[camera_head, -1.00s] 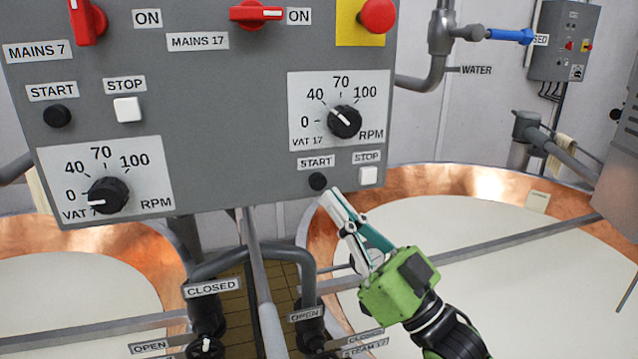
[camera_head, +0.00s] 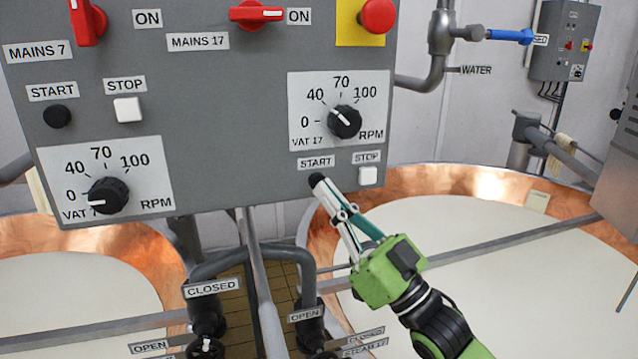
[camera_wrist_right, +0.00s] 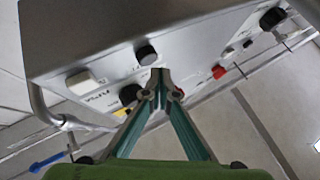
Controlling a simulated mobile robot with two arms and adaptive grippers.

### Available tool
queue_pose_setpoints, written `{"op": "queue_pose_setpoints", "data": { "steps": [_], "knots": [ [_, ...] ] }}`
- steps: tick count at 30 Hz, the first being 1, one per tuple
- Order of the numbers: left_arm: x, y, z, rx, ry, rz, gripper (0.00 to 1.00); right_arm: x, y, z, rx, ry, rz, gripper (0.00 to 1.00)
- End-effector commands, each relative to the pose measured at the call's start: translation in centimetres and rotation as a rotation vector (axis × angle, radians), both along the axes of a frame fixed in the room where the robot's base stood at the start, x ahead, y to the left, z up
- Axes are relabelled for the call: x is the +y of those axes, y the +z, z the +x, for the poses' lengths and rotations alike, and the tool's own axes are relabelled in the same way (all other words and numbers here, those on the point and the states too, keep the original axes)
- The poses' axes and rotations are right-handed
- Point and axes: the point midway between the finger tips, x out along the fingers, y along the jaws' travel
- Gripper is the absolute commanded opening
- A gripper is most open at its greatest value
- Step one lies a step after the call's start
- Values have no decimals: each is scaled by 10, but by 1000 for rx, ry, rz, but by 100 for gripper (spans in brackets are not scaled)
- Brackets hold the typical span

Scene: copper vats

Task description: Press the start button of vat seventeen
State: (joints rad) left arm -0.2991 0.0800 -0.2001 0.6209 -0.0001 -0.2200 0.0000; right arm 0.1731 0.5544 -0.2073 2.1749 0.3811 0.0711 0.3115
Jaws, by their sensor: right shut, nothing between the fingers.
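The black round start button of vat seventeen (camera_head: 316,178) sits under its START label on the grey control panel (camera_head: 230,125). My right gripper (camera_head: 321,186) is shut and empty, its fingertips at the button and covering its lower part. I cannot tell whether they touch it. In the right wrist view, the black button (camera_wrist_right: 146,55) shows just beyond the closed fingertips (camera_wrist_right: 160,76). The white stop button (camera_head: 368,175) is to the right of the start button. The vat 17 speed knob (camera_head: 344,121) is above, pointing near 40. My left gripper is not in view.
The red mains 17 switch (camera_head: 257,13) and a red mushroom button (camera_head: 378,15) are higher on the panel. Vat 7's controls, with a black start button (camera_head: 57,116), are on the left. Below stand copper vats (camera_head: 470,182) with white contents, pipes and valves.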

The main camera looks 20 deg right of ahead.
Motion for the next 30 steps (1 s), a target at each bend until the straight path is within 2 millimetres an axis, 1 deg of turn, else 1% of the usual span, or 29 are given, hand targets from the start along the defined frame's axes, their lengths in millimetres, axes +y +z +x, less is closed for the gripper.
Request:
{"op": "queue_pose_setpoints", "data": {
  "steps": [23,30],
  "knots": [
    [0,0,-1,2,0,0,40,0,0,0,0,0,0,0],
    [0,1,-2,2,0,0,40,0,1,7,-1,-1,0,0]
  ]
}}
